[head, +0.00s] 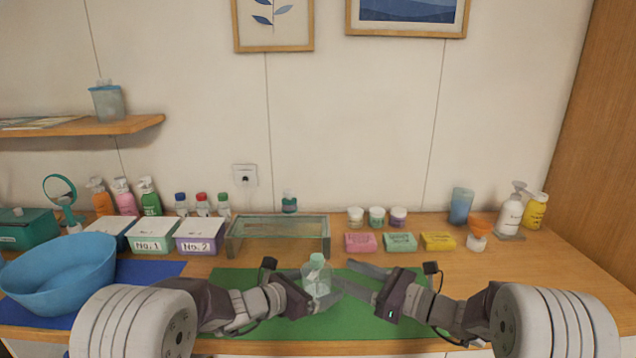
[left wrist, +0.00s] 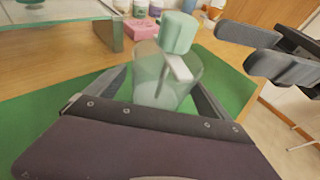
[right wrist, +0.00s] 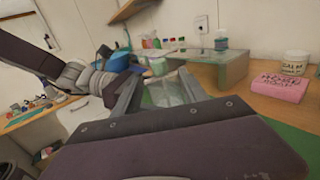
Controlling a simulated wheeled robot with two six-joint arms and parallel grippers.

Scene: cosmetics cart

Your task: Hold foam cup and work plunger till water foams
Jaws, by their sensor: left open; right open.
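The foam cup (head: 318,285) is a clear cup standing on the green mat (head: 260,330). Its pale green plunger knob (head: 317,261) sticks up above the rim, and in the left wrist view the knob (left wrist: 178,32) sits on a white stem over the clear cup (left wrist: 165,85). My left gripper (head: 306,284) is open, with its fingers on either side of the cup. Whether they touch it I cannot tell. My right gripper (head: 352,277) is open just right of the cup and points toward it. In the right wrist view the clear cup lies between or just beyond the fingers, partly hidden.
A glass box (head: 278,238) stands behind the mat. A blue basin (head: 62,272) and lidded boxes (head: 152,235) are at the left. Soap bars (head: 400,242), jars (head: 377,217) and a white pump bottle (head: 511,212) are at the right. The mat's right part is clear.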

